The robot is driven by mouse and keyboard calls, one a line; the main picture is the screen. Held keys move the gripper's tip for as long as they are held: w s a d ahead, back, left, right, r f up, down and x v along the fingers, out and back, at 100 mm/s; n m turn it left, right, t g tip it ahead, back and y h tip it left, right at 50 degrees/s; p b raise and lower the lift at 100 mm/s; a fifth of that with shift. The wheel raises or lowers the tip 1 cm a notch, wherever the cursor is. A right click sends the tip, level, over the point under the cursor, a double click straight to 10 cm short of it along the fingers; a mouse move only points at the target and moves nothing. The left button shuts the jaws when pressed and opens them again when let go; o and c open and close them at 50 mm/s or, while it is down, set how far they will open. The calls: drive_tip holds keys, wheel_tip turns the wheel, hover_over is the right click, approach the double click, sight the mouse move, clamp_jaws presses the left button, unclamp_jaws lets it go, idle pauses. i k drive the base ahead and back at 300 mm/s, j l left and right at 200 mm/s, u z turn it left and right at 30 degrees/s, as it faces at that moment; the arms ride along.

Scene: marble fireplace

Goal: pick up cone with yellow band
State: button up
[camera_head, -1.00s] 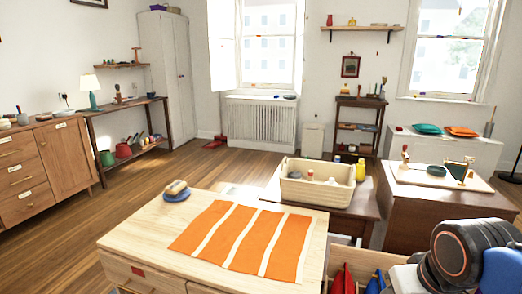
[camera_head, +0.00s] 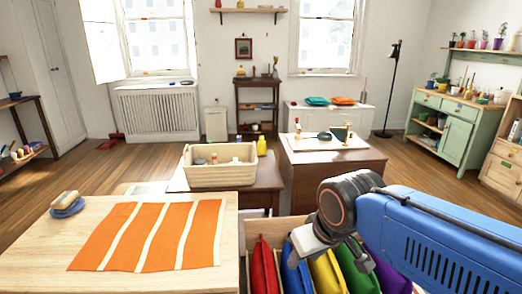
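I cannot make out a cone with a yellow band in this view; many objects are too small to tell. My arm reaches in from the lower right, with a blue link and a dark wrist joint. Its pale grey end, my gripper (camera_head: 306,243), hangs above a wooden bin (camera_head: 247,240) of coloured items. The fingers are not clear, so I cannot see whether it is open or shut, or whether it holds anything.
A wooden table (camera_head: 30,245) with an orange striped cloth (camera_head: 150,236) and a brush on a blue dish (camera_head: 67,204) is at left front. A cream crate (camera_head: 220,175) and a yellow bottle (camera_head: 262,145) stand behind. A green cabinet (camera_head: 440,130) is at right.

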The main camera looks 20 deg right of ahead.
sight(262, 152)
drive_tip(key=z, duration=1.45)
drive_tip(key=l+z, duration=0.4)
drive_tip(key=i+l+z, duration=0.1)
drive_tip(key=l+z, duration=0.3)
drive_tip(key=l, duration=0.15)
drive_tip(key=i+l+z, duration=0.15)
drive_tip(key=l+z, duration=0.25)
drive_tip(key=i+l, duration=0.3)
drive_tip(key=i, duration=0.2)
drive_tip(key=i+l+z, duration=0.1)
drive_tip(key=i+l, duration=0.25)
drive_tip(key=i, duration=0.2)
drive_tip(key=i+l, duration=0.25)
drive_tip(key=i, duration=0.25)
drive_tip(key=i+j+u, duration=0.15)
drive_tip(key=i+u, duration=0.7)
drive_tip(key=i+l+u, duration=0.1)
drive_tip(key=i+u, duration=0.3)
drive_tip(key=i+l+u, duration=0.2)
drive_tip(key=i+u, duration=0.2)
drive_tip(key=i+j+u, duration=0.1)
drive_tip(key=i+u, duration=0.15)
drive_tip(key=i, duration=0.55)
drive_tip(key=i+u, duration=0.25)
drive_tip(key=i, duration=0.6)
drive_tip(key=i+u, duration=0.15)
drive_tip(key=i, duration=0.65)
drive_tip(key=i+l+u, duration=0.15)
drive_tip(key=i, duration=0.65)
drive_tip(key=l, duration=0.1)
